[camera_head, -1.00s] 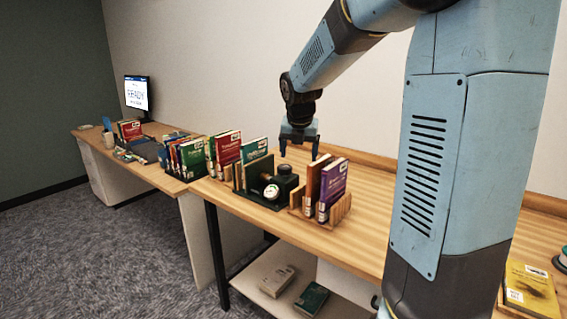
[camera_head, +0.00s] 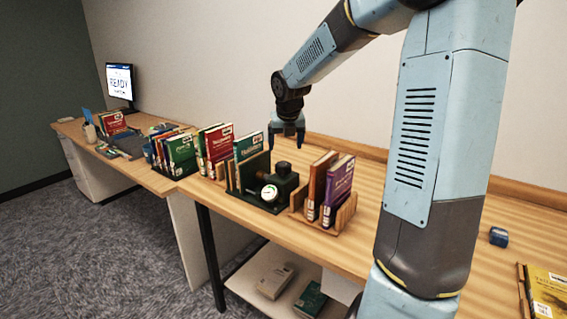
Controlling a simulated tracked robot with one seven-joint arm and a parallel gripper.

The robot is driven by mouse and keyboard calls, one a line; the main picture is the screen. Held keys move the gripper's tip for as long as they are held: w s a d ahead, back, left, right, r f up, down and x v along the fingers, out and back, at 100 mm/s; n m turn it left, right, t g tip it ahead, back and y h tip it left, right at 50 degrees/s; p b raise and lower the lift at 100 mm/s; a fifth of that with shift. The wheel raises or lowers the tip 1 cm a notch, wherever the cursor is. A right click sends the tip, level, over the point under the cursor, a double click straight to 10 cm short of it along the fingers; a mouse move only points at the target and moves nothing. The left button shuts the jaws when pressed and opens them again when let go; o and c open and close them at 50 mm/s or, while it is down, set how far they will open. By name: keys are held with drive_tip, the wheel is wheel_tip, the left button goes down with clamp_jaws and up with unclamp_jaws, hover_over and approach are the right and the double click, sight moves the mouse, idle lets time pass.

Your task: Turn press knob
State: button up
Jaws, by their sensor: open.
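A dark press (camera_head: 262,190) stands on the wooden table between two groups of upright books. A round black knob (camera_head: 283,168) sits on top of it, and a white-faced dial (camera_head: 269,194) shows on its front. My gripper (camera_head: 286,143) hangs pointing down, above and slightly behind the press, apart from the knob. Its fingers look open and nothing shows between them.
Books in a wooden rack (camera_head: 325,210) stand close on the right of the press. A green book (camera_head: 247,147) and red books (camera_head: 217,141) stand on its left. A small blue object (camera_head: 498,237) lies farther right.

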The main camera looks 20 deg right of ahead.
sight(283, 164)
drive_tip(key=x, duration=0.9)
drive_tip(key=shift+w+d+f, duration=0.1)
drive_tip(key=shift+f, duration=0.25)
drive_tip(key=shift+c, duration=0.2)
drive_tip(key=c, duration=1)
drive_tip(key=shift+m, duration=0.4)
